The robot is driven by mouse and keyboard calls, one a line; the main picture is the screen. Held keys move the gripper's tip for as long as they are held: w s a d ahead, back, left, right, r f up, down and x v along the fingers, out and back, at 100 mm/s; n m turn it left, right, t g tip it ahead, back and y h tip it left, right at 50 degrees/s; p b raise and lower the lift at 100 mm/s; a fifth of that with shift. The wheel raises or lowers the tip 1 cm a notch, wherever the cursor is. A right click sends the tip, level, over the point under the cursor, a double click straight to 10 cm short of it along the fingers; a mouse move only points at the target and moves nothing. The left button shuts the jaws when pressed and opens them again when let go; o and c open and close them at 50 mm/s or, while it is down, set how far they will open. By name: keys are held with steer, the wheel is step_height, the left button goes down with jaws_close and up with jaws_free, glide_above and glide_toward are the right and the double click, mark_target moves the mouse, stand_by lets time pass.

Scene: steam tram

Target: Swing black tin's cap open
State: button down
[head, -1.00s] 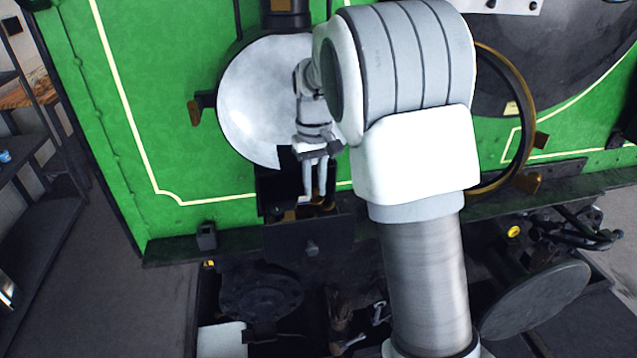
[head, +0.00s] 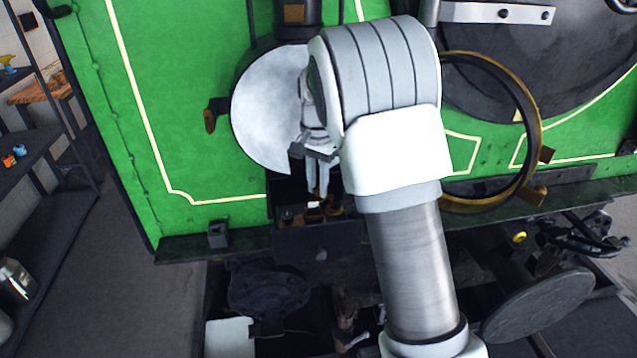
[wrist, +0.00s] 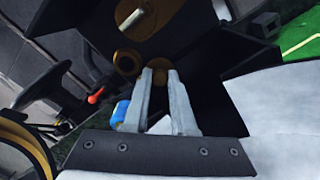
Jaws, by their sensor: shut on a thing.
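The black tin (head: 345,240) is an open-topped dark box at the front of the green tram, below a pale round disc. Brass-coloured parts (head: 315,212) show in its mouth. Which part is its cap is hard to tell. My gripper (head: 318,195) points down into the mouth of the box. In the wrist view, my gripper's two pale fingertips (wrist: 160,72) stand a small gap apart, shut on a small brass-coloured round part (wrist: 160,69) between them. Dark walls of the box (wrist: 210,70) lie close to the right of the fingers. My arm hides part of the box.
The pale disc (head: 265,110) stands right behind my gripper. A brass ring (head: 525,100) is to the right of my arm. A dark shelf (head: 30,215) is at the left. Floor (head: 130,270) is clear between shelf and tram.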

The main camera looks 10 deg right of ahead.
steer(key=shift+w+d+m, duration=0.1)
steer(key=shift+w+m, duration=0.25)
steer(key=shift+m, duration=0.85)
steer(key=shift+p, duration=0.3)
steer(key=c, duration=0.7)
jaws_free()
steer(key=shift+r, duration=0.1)
